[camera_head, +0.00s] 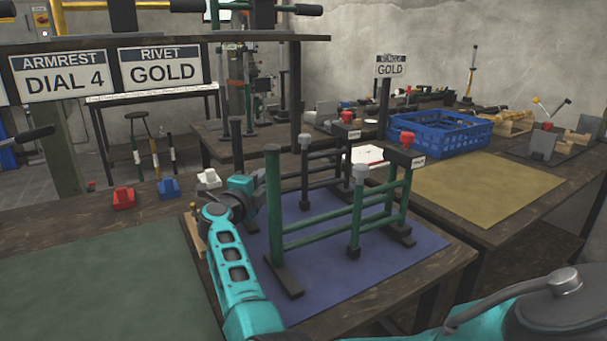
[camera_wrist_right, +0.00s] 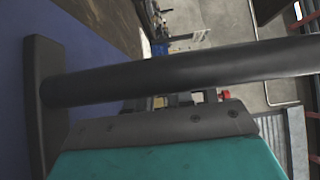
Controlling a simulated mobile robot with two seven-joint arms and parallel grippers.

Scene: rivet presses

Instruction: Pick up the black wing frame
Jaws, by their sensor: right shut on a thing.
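The black wing frame (camera_head: 305,172) stands upright on the blue mat (camera_head: 345,262), behind a similar green frame (camera_head: 320,220). My right gripper (camera_head: 252,186) is at the black frame's left end post, hiding its lower part. In the right wrist view, the black post (camera_wrist_right: 190,75) with its flat foot (camera_wrist_right: 45,105) crosses in front of the gripper (camera_wrist_right: 165,125), which is shut on it. The foot is over or on the blue mat; I cannot tell if it touches. My left gripper is not in view.
The green frame stands close in front of the black one. Red (camera_head: 123,198), blue (camera_head: 168,187) and white (camera_head: 208,178) blocks lie to the left. A blue crate (camera_head: 440,133) stands on the right table, behind a bare yellow mat (camera_head: 480,190). The green mat (camera_head: 100,290) is clear.

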